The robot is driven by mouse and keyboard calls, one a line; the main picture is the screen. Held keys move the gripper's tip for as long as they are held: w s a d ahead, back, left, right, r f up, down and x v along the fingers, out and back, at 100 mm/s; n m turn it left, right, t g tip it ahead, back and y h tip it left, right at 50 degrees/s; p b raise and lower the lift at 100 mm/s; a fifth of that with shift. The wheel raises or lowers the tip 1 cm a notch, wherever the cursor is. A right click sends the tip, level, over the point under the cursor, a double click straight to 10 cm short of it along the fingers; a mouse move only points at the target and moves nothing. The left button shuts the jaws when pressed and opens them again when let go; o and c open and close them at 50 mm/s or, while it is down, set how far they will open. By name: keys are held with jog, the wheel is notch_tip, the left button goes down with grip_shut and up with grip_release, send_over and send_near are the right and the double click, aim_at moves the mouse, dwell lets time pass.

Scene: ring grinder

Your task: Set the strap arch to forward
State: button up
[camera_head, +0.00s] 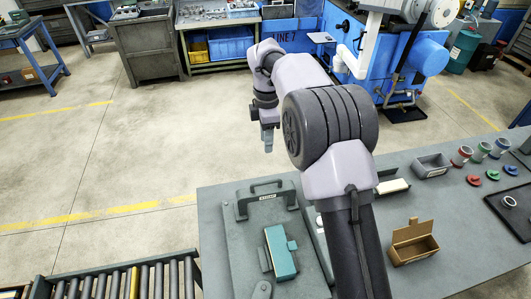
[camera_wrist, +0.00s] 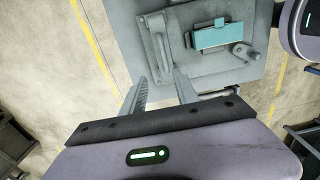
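The grey strap arch (camera_head: 266,198) stands on a grey fixture plate (camera_head: 240,262) at the near left of the bench, at the plate's far end. It has a dark handle bar and a small label. In the wrist view the arch (camera_wrist: 164,42) lies just ahead of my fingers. A teal block (camera_head: 281,253) sits on the plate on the near side of the arch; it also shows in the wrist view (camera_wrist: 220,34). My gripper (camera_head: 267,145) hangs above and beyond the arch, apart from it. In the wrist view my gripper (camera_wrist: 162,80) has its fingers apart with nothing visibly between them.
The bench (camera_head: 450,245) also holds an open brown box (camera_head: 414,250), a grey bin (camera_head: 431,167) and several coloured cups and rings. A roller conveyor (camera_head: 110,285) lies at the lower left. The blue machine (camera_head: 400,60) stands behind; the floor at left is clear.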

aim_at(266, 180)
jog(key=f+b, duration=0.1)
jog(key=f, duration=0.4)
jog(key=f+b, duration=0.1)
jog(key=f, duration=0.5)
jog(key=s+f+b, duration=0.1)
jog(key=f, duration=0.4)
jog(key=shift+s+f, duration=0.1)
jog(key=shift+f, duration=0.25)
grip_shut()
jog(key=shift+r, duration=0.1)
